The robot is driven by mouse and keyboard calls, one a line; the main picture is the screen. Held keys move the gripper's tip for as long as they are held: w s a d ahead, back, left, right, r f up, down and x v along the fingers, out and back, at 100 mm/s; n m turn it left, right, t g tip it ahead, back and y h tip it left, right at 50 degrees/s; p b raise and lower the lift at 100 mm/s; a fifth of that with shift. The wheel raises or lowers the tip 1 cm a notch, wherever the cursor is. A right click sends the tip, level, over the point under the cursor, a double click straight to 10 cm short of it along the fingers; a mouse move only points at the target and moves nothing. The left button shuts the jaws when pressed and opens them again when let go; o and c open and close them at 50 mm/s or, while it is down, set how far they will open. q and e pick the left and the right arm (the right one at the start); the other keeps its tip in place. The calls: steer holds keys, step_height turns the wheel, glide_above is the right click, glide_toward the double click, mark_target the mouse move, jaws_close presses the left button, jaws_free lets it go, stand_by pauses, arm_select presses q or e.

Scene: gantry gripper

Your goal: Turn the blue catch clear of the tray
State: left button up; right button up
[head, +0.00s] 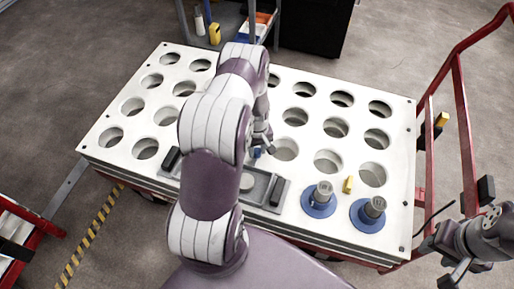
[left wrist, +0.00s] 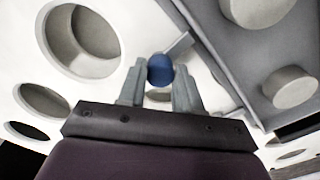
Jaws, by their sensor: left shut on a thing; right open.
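The blue catch (left wrist: 160,68) shows as a rounded blue knob between the two fingertips of my left gripper (left wrist: 159,88), which is shut on it. A grey bar (left wrist: 179,45) runs from the knob toward the tray's edge; I cannot tell whether it overlaps the rim. In the head view a bit of the blue catch (head: 256,153) shows beside my left gripper (head: 264,141). The grey tray (head: 265,186) with dark end handles lies on the white plate, its middle partly hidden by my left arm. My right gripper (head: 447,262) is open and empty at the lower right.
The white plate (head: 400,150) has rows of round holes. Two blue-flanged grey parts (head: 319,198) and a small yellow piece (head: 348,184) stand right of the tray. A red rail frame (head: 463,120) rises at the right. A shelf cart (head: 230,28) stands behind.

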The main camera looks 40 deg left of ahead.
mark_target(257, 150)
arm_select(q)
steer(key=n+p, duration=0.1)
steer(key=n, duration=0.2)
steer(key=shift+r+n, duration=0.1)
steer(key=shift+n, duration=0.3)
steer(key=n+p, duration=0.1)
steer(key=n, duration=0.3)
steer(key=shift+n, duration=0.3)
steer(key=n+p, duration=0.1)
steer(key=n, duration=0.3)
steer(key=shift+w+n, duration=0.1)
steer(key=shift+n, duration=2.4)
steer(key=o, duration=1)
steer(key=shift+o, duration=0.2)
step_height(257, 150, up, 12)
steer(key=p, duration=0.3)
steer(key=shift+r+p, duration=0.25)
steer(key=shift+p, duration=0.05)
